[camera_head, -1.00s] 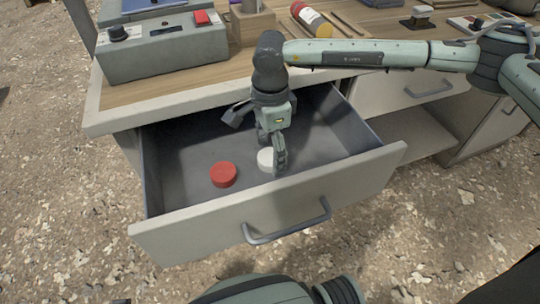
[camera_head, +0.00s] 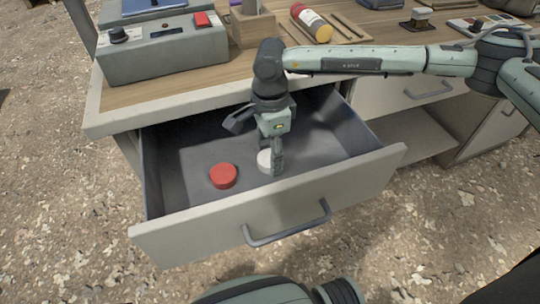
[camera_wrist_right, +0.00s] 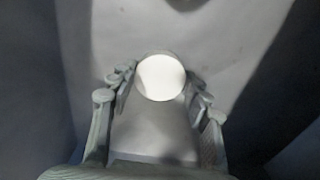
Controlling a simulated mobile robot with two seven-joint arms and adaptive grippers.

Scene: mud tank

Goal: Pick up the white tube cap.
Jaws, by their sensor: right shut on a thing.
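The white tube cap (camera_head: 264,161) is in the open drawer (camera_head: 190,218), near its front wall. My right gripper (camera_head: 275,165) reaches down into the drawer and is shut on the cap, partly hiding it in the head view. In the right wrist view the cap (camera_wrist_right: 161,77) is a bright white disc between the two fingers of my right gripper (camera_wrist_right: 158,88). I cannot tell whether the cap still touches the drawer floor. My left gripper does not show.
A red cap (camera_head: 223,175) lies in the drawer to the left of the white one. Above are the worktop (camera_head: 170,92), a grey device (camera_head: 163,48) and a red-and-yellow bottle (camera_head: 312,22).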

